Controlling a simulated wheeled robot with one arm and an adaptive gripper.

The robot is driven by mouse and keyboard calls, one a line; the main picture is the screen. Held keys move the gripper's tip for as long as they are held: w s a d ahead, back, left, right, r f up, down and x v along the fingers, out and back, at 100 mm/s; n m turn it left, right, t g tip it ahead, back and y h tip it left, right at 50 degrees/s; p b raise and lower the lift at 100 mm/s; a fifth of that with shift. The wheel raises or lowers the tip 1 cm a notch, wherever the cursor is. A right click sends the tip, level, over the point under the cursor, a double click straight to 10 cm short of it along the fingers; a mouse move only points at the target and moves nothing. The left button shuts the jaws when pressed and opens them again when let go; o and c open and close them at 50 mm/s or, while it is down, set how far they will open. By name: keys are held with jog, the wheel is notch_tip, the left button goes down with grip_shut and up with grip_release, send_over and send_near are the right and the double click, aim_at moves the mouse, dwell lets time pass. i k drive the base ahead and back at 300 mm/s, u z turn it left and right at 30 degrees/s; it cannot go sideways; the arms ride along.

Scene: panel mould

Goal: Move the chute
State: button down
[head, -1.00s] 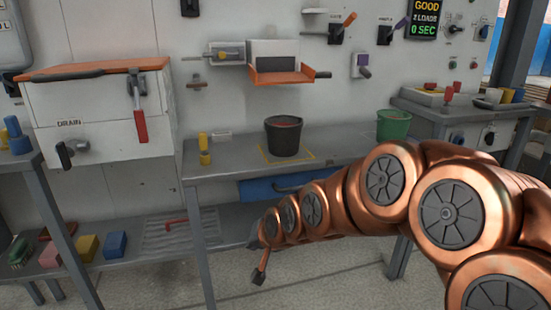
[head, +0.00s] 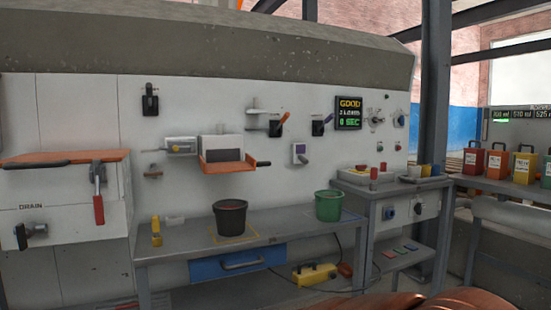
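What looks like the chute is an orange tray (head: 229,167) on the wall panel, under a pale box (head: 222,147). A dark handle sticks out at its right side. A black bucket (head: 230,219) with something reddish inside stands on the bench below it, within a yellow marked square. My gripper is out of view; only a copper part of my arm shows along the bottom edge at the right.
A grey bench (head: 180,245) with a blue drawer (head: 238,262) runs below the panel. A green bucket (head: 328,205) stands to the right. A red-handled lever (head: 98,208) is at left. A lit display (head: 348,113) reads GOOD. Coloured cans (head: 498,164) stand far right.

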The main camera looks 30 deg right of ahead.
aim_at(250, 164)
jog(key=u, duration=0.6)
jog(key=i, duration=0.9)
jog(key=z, duration=0.3)
